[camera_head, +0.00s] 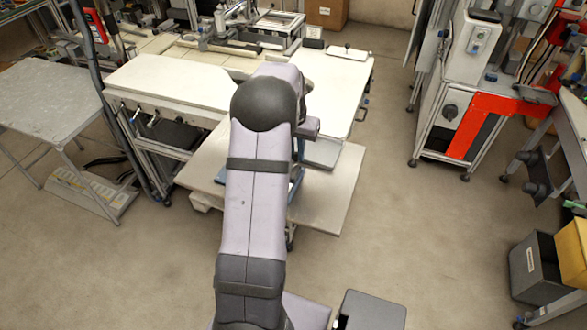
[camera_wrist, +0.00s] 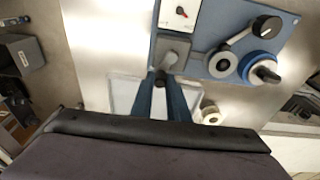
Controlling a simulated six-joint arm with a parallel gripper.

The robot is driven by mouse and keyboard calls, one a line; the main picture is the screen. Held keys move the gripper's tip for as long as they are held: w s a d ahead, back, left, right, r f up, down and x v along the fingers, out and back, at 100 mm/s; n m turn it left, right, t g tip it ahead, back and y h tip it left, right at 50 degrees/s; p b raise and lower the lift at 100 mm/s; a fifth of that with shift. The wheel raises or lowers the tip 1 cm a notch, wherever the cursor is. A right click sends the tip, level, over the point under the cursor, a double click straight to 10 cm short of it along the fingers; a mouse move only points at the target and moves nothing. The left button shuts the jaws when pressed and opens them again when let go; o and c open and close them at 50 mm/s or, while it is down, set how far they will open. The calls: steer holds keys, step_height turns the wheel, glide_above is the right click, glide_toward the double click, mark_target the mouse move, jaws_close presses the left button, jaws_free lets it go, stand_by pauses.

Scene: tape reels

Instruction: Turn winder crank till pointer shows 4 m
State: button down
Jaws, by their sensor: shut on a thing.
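In the wrist view, the winder's blue base (camera_wrist: 205,68) lies at the top. A white dial plate (camera_wrist: 178,12) with a small red pointer (camera_wrist: 181,11) is at its upper left, cut by the frame edge; its marks are too small to read. Below it is a grey block with a light rounded knob (camera_wrist: 169,57), which looks like the crank's grip. My gripper (camera_wrist: 166,76) has its two blue fingers closed together at this knob, shut on it; the exact contact is partly hidden. In the head view my arm hides the gripper and most of the winder.
Right on the base are a grey reel (camera_wrist: 222,65), a blue reel (camera_wrist: 257,65) and an arm with a black knob (camera_wrist: 267,24). A white tray (camera_wrist: 122,92) and a small white roll (camera_wrist: 211,112) lie nearby. A white workbench (camera_head: 175,80) stands beyond my arm.

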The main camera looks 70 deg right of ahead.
steer(key=shift+s+a+f, duration=0.1)
steer(key=shift+a+f, duration=0.1)
steer(key=shift+a, duration=0.1)
steer(key=shift+s+a, duration=0.35)
steer(key=shift+s, duration=0.05)
steer(key=shift+s+a+r, duration=0.1)
steer(key=shift+s+a, duration=0.15)
steer(key=shift+a, duration=0.4)
steer(key=shift+b, duration=0.3)
